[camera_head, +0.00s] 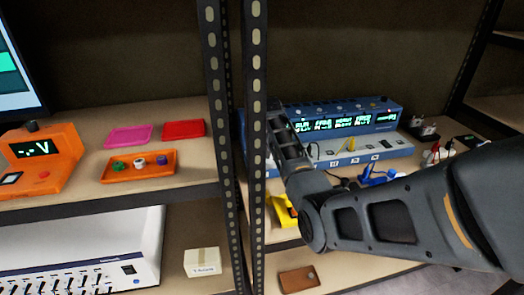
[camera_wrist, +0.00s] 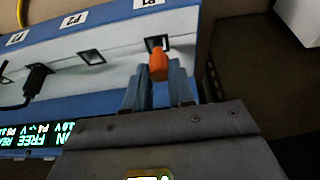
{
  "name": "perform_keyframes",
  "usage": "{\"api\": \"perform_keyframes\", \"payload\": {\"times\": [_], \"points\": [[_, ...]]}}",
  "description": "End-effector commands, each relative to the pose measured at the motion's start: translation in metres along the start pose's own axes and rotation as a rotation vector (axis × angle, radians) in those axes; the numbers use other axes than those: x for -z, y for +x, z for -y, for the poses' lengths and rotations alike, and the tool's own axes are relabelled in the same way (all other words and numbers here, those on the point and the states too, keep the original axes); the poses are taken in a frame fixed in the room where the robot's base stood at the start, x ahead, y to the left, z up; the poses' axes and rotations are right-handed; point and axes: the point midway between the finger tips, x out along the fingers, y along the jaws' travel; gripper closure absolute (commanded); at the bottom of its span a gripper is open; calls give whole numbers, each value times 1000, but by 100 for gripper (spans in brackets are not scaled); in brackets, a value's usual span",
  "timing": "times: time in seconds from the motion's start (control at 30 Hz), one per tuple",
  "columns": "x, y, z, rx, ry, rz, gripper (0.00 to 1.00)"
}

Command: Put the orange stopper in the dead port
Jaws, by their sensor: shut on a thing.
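An orange stopper (camera_wrist: 158,66) is held between the fingertips of my gripper (camera_wrist: 158,78) in the wrist view. The stopper's far end is close to a dark square port (camera_wrist: 157,42) at the end of a row on the white sloping panel; I cannot tell whether it touches or enters. Another square port (camera_wrist: 92,57) looks empty, and a black plug (camera_wrist: 37,78) sits at a port further left. In the head view the blue and white device (camera_head: 345,118) stands on the right shelf; my arm hides the gripper and stopper there.
A shelf post (camera_head: 256,150) stands left of my arm. An orange tray (camera_head: 110,178) with green, white and purple stoppers lies on the left shelf. Cables, a blue object (camera_head: 377,176) and black adapters (camera_head: 425,131) lie around the device. A yellow object (camera_head: 284,211) is partly hidden by my arm.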

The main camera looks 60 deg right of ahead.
Motion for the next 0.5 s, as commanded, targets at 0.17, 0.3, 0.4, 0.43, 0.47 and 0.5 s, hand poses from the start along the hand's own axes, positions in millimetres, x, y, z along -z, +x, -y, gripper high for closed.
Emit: {"api": "perform_keyframes", "payload": {"times": [0.17, 0.3, 0.4, 0.43, 0.47, 0.5], "points": [[-1, 3, 0, 0, 0, 0, 100], [-2, 5, 0, 0, 0, 0, 100], [-3, 7, 0, 0, 0, 0, 100], [-3, 7, 0, 0, 0, 0, 100], [-3, 8, 0, 0, 0, 0, 100], [-4, 8, 0, 0, 0, 0, 100]]}}
